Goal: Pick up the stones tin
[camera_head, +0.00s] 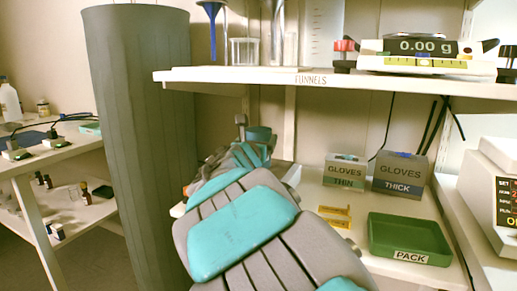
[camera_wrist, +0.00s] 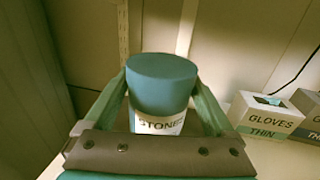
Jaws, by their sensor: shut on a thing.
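The stones tin (camera_wrist: 161,84) has a blue-teal lid and a pale label reading STONES. It shows in the middle of the wrist view, upright between the two fingers of my gripper (camera_wrist: 160,80). The gripper is shut on it, one finger on each side. The tin's lower part is hidden behind the gripper body, so I cannot tell whether it touches the shelf. In the head view my gripper (camera_head: 252,150) is at the left end of the lower shelf, mostly hidden by my arm.
The lower shelf (camera_head: 314,190) holds a GLOVES THIN box (camera_head: 345,171), a GLOVES THICK box (camera_head: 400,175), yellow labels (camera_head: 335,210) and a green PACK tray (camera_head: 408,238) to the right. The upper shelf (camera_head: 335,79), with a scale (camera_head: 418,55), overhangs it. A grey column (camera_head: 145,130) stands left.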

